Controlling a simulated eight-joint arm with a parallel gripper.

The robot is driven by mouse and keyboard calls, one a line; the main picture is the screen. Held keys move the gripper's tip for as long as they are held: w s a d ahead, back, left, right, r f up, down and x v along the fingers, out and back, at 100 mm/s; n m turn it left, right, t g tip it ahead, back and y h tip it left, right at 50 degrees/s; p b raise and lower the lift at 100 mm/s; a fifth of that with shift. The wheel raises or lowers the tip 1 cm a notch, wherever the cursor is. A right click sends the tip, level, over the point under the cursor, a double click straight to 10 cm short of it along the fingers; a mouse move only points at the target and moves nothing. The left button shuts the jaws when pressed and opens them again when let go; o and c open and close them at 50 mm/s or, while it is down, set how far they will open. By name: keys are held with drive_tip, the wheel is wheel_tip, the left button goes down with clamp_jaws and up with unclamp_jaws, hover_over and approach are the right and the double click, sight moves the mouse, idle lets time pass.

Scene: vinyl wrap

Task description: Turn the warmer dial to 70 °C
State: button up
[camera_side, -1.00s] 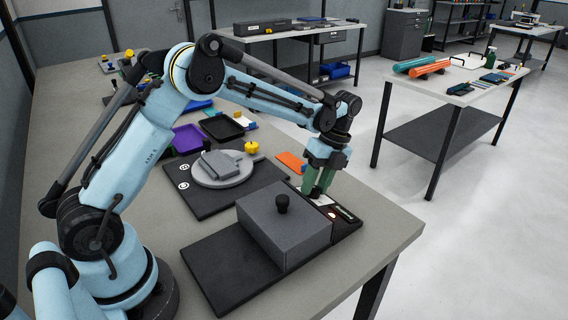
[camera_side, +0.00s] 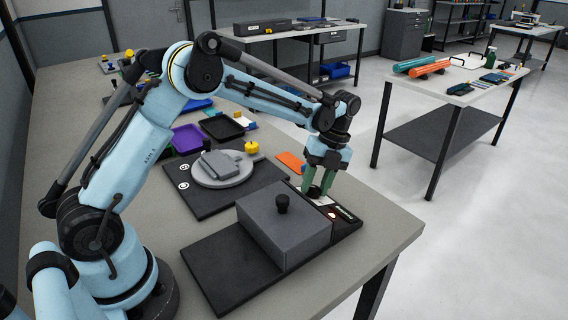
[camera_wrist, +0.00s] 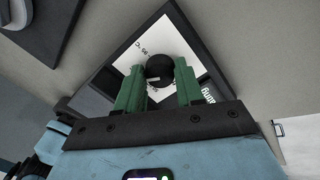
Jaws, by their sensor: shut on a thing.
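The warmer dial (camera_wrist: 160,68) is a round black knob on a white printed scale (camera_wrist: 148,38) in the wrist view. My gripper (camera_wrist: 159,82) has its two green fingers on either side of the dial and is shut on it. Part of the scale's lettering shows, but the fingers and knob hide the rest, so I cannot read the setting. In the side view, my gripper (camera_side: 317,193) points down at the panel of the warmer (camera_side: 283,232), a grey box with a black lid knob on a dark base.
Left of the warmer, a dark board (camera_side: 200,205) carries a round grey plate (camera_side: 222,170) with a grey block on it. An orange piece (camera_side: 290,162) lies behind my gripper. The table's right corner is bare.

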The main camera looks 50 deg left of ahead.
drive_tip(key=o, duration=1)
drive_tip(key=shift+o, duration=0.2)
drive_tip(key=v, duration=1.2)
drive_tip(key=shift+r, duration=0.1)
